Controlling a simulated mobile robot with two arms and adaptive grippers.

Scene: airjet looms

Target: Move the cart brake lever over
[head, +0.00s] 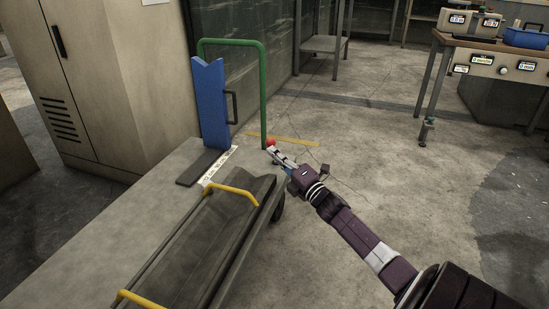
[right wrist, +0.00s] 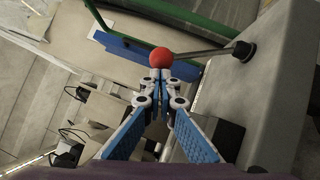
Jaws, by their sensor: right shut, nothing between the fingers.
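The brake lever shows in the right wrist view as a thin metal rod (right wrist: 205,52) with a red ball knob (right wrist: 162,58) and a dark round base (right wrist: 244,51). In the head view only its red knob (head: 270,142) shows clearly, by the foot of the cart's green handle (head: 263,90). My right gripper (head: 271,151) is shut and empty, its tips right at the knob. In the right wrist view the fingertips (right wrist: 160,76) meet just below the knob; I cannot tell whether they touch it. My left gripper is not in view.
A grey trough with yellow handles (head: 233,192) lies on the grey cart deck (head: 95,240), beside an upright blue bracket (head: 212,110). A beige cabinet (head: 100,80) stands at left. A workbench (head: 500,55) stands at back right. The floor on the right is clear.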

